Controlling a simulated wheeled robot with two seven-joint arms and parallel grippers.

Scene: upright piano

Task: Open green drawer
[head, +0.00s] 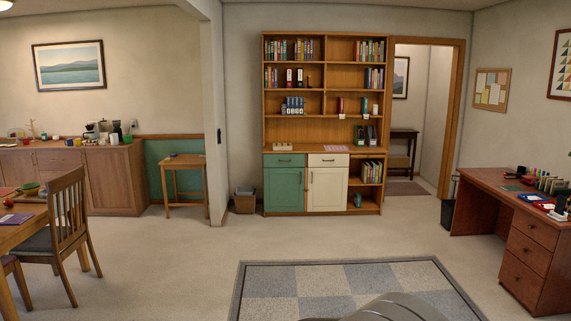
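The green drawer (284,160) is in the lower part of the wooden bookcase (322,97), against the far wall. It is closed, with a small dark handle on its front, and sits directly above a green cabinet door (283,190). A cream drawer (328,160) is beside it on the right. Neither of my grippers is in view. The bookcase stands well away from me across the room.
A checkered rug (345,284) lies on the floor ahead. A dining chair (68,222) is at the left and a red-brown desk (527,240) at the right. A basket (244,201) stands left of the bookcase. The carpet before the bookcase is clear.

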